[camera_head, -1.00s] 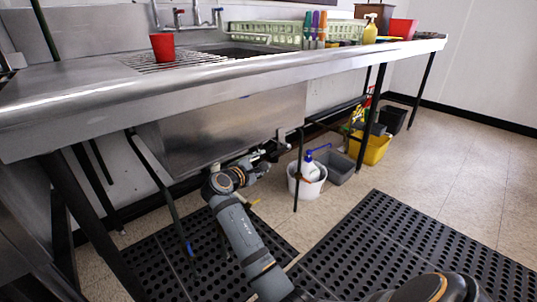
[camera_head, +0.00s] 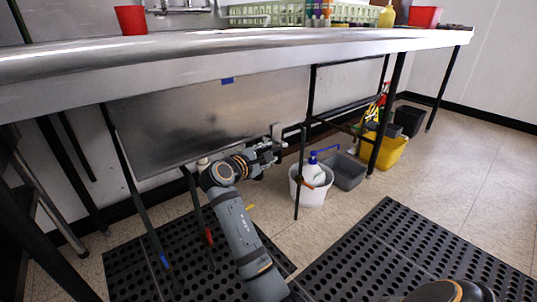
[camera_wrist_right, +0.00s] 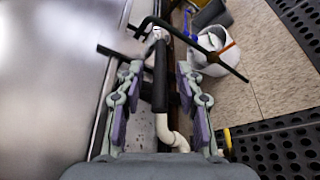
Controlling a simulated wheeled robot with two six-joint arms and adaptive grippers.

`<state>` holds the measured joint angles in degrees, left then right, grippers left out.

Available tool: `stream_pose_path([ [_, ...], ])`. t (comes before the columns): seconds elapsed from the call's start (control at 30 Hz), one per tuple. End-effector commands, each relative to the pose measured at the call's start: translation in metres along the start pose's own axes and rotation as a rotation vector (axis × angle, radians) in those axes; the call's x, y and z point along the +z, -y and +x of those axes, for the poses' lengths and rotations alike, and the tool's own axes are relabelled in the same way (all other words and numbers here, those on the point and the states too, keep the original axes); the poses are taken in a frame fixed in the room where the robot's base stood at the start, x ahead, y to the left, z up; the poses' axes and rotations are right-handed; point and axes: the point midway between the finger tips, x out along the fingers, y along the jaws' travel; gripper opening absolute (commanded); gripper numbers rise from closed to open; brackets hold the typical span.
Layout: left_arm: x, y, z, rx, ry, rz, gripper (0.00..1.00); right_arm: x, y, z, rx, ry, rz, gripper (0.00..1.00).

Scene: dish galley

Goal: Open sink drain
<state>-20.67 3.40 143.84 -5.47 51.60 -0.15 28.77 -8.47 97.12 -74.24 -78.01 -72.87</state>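The steel sink basin (camera_head: 190,125) hangs under the counter in the head view. My right gripper (camera_head: 265,150) is at the basin's lower right edge. In the right wrist view my right gripper (camera_wrist_right: 160,88) is open, with purple-padded fingers on both sides of a black drain handle (camera_wrist_right: 160,75). The handle lies between the fingers, with a visible gap on each side. A white drain pipe (camera_wrist_right: 165,130) bends below it. In the head view the handle is too small to make out clearly. My left gripper is not in view.
A thin black leg and crossbar (camera_head: 303,150) stand just right of my right gripper. Behind them are a white bucket (camera_head: 312,190) with a spray bottle, a grey bin (camera_head: 346,172) and a yellow bucket (camera_head: 390,152). Perforated black mats (camera_head: 385,245) cover the floor in front.

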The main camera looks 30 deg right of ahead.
Motion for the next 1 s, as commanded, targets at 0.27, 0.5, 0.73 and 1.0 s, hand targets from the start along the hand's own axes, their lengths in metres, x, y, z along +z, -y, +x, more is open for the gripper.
stream_pose_path([
  [0.27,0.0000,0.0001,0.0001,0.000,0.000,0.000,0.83,0.0000,0.0001,0.0001,0.000,0.000,0.000,0.03],
  [0.5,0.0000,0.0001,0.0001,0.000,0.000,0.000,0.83,-0.0001,0.0003,0.0002,0.000,0.000,0.000,0.00],
  [0.73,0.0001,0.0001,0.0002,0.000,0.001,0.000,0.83,-0.0003,0.0008,0.0002,0.002,0.002,-0.002,0.00],
  [1.0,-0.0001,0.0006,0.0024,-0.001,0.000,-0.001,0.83,-0.0038,0.0068,0.0017,0.064,0.047,-0.031,0.00],
])
